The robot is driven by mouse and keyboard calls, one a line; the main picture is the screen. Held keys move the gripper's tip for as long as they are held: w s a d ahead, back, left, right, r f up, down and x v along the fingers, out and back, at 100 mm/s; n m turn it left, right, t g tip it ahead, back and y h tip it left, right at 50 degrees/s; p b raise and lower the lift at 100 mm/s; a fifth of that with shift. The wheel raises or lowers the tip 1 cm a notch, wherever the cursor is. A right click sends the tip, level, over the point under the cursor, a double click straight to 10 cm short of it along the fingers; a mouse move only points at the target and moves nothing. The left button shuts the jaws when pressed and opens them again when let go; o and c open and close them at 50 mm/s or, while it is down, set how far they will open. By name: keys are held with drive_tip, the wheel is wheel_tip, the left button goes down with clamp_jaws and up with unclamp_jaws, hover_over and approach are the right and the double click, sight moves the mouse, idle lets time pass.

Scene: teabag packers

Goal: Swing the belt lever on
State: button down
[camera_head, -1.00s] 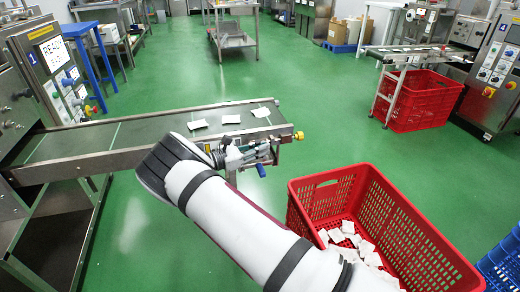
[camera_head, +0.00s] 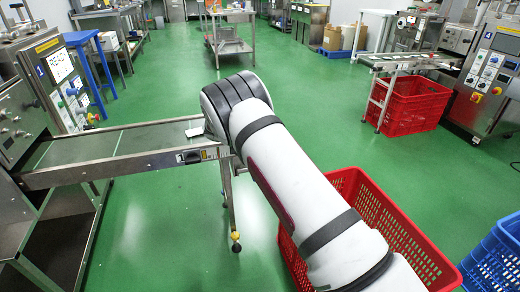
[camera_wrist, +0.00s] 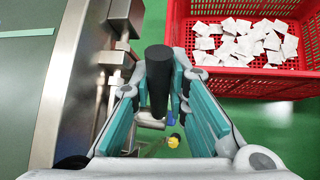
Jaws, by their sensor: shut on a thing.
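In the wrist view my gripper (camera_wrist: 160,88) is shut on a black cylindrical lever handle (camera_wrist: 158,62), which stands between the teal finger pads. The handle is beside the metal side rail (camera_wrist: 75,85) of the belt conveyor. The lever's pivot is not clearly visible. In the head view the conveyor belt (camera_head: 90,147) runs from the left machine towards the middle. My arm hides its right end, my gripper and the lever there.
A red crate (camera_wrist: 185,42) of white teabags stands close to the right of my gripper. A second red crate (camera_head: 415,103) is under the far conveyor. A blue crate (camera_head: 492,262) is at the lower right. Green floor is clear in the middle.

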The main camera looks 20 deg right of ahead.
drive_tip(key=shift+d+f+m+y+b, duration=0.3)
drive_tip(key=shift+f+y, duration=0.55)
drive_tip(key=shift+y, duration=1.2)
drive_tip(key=shift+d+f+m+y+b, duration=0.15)
drive_tip(key=shift+d+f+y, duration=0.5)
drive_tip(key=shift+y, duration=1.45)
drive_tip(key=shift+d+f+m+y+b, duration=0.2)
drive_tip(key=shift+f+y, duration=0.8)
drive_tip(key=shift+y, duration=1.05)
drive_tip(key=shift+a, duration=0.1)
drive_tip(key=c, duration=1.5)
unclamp_jaws()
drive_tip(key=shift+f, duration=0.1)
drive_tip(key=shift+c, duration=0.2)
